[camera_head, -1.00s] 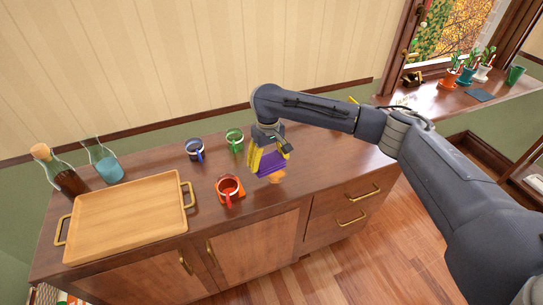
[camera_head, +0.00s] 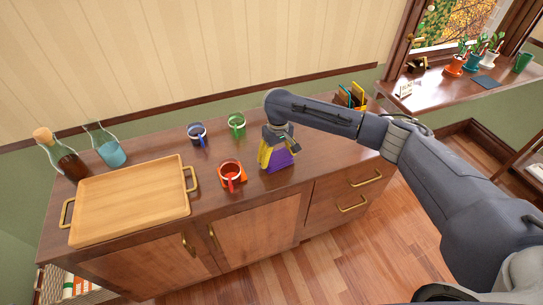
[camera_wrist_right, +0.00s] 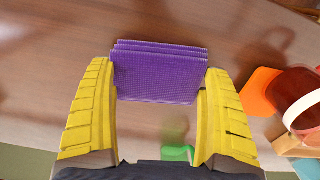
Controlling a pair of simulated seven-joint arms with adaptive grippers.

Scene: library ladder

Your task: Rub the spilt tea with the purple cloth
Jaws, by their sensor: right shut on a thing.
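The purple cloth (camera_head: 281,159) is folded and held in my right gripper (camera_head: 276,157), which is shut on it and points down at the wooden cabinet top. In the right wrist view the cloth (camera_wrist_right: 158,72) sits between the two yellow fingers (camera_wrist_right: 155,100). The cloth is low over the top, at or very near the surface; I cannot tell whether it touches. The spilt tea cannot be made out now in either view; the cloth and gripper cover the place where an orange-brown patch showed. My left gripper is out of view.
A red mug (camera_head: 231,172) on an orange coaster (camera_wrist_right: 261,91) stands just left of the gripper. A green mug (camera_head: 237,122) and a blue mug (camera_head: 197,132) stand behind. A wooden tray (camera_head: 130,200) and two bottles are at the left. The cabinet top right of the cloth is clear.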

